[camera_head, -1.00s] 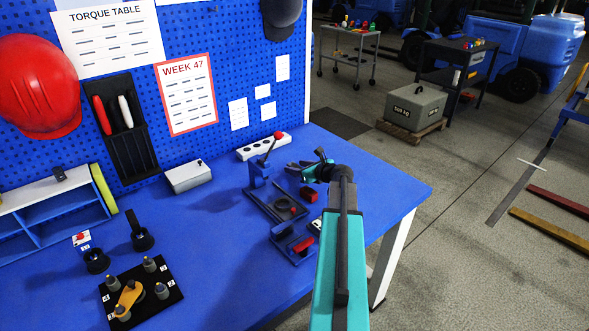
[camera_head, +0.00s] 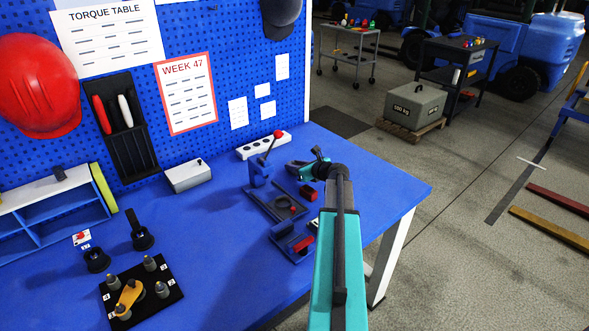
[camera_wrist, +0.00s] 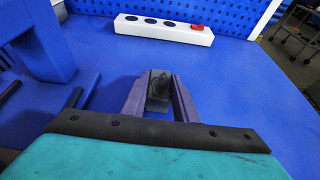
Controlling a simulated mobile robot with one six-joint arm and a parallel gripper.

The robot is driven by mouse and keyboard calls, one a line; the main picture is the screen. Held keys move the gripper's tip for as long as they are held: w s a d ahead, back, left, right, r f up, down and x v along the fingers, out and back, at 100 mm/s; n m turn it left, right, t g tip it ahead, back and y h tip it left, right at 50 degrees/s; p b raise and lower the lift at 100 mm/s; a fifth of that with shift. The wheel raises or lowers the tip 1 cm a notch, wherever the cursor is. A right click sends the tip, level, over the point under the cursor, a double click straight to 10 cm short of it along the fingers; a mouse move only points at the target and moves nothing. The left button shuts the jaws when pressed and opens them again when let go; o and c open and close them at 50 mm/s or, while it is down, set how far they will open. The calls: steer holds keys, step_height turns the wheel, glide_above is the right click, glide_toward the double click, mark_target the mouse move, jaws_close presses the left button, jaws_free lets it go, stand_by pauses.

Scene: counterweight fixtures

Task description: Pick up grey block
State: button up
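The grey block (camera_wrist: 158,92) is a small dark grey piece in the wrist view, between the two fingertips of my gripper (camera_wrist: 158,85). It fills the gap and both fingers appear to touch its sides, so my gripper looks shut on it. Blue tabletop shows just below the block between the fingers. In the head view my gripper (camera_head: 297,166) is low over the back right of the blue table, in front of the white power strip, and the block cannot be made out there.
A white power strip (camera_head: 263,145) with a red switch lies behind my gripper. A press-like fixture (camera_head: 262,173) with a red knob stands to the left. A small blue fixture (camera_head: 292,240) with a red part is nearer. The table's right edge is close.

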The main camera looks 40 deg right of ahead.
steer(key=shift+c, duration=1.1)
steer(key=shift+r, duration=0.15)
steer(key=shift+r+b, duration=0.3)
steer(key=shift+r, duration=4.6)
